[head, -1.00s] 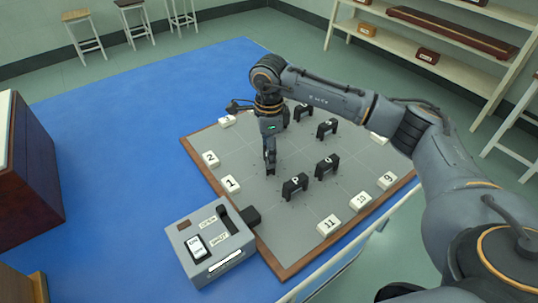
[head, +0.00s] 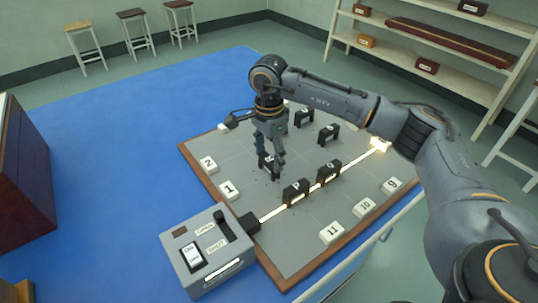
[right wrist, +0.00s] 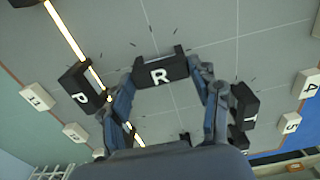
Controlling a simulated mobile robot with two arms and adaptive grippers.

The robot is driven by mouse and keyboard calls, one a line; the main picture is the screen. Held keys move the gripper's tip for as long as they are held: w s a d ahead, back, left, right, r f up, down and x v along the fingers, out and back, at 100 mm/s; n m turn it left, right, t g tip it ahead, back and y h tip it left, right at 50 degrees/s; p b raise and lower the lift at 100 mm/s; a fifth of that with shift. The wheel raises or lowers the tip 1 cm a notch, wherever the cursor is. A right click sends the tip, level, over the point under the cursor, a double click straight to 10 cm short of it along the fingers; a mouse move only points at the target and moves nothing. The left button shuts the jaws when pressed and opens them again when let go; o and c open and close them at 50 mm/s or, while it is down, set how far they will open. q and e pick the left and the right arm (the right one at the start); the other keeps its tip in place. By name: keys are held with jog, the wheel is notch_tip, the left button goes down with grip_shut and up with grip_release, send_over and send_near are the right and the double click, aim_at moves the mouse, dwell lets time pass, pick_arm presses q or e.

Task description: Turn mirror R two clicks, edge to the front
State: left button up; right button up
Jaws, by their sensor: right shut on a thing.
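Mirror R (head: 268,168) is a small black block on the grey board (head: 228,203). In the right wrist view, mirror R (right wrist: 160,74) shows a white R on top, with a finger against each end. My right gripper (head: 270,150) is shut on it from above, fingers spread to its width. In the right wrist view the gripper's fingertips (right wrist: 163,80) straddle the block. Part of mirror R is hidden by the fingers in the head view. My left gripper is not in view.
A bright beam runs from the grey lamp box (head: 212,252) past block P (head: 295,192) and another black block (head: 328,173) to a glowing tile (head: 380,144). More black blocks (head: 328,133) stand behind. Numbered white tiles (head: 229,190) line the board's edges.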

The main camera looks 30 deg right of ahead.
aim_at(269, 158)
jog(key=o, duration=1.1)
jog(key=shift+o, duration=0.2)
jog(key=shift+r, duration=0.1)
notch_tip(269, 158, up, 12)
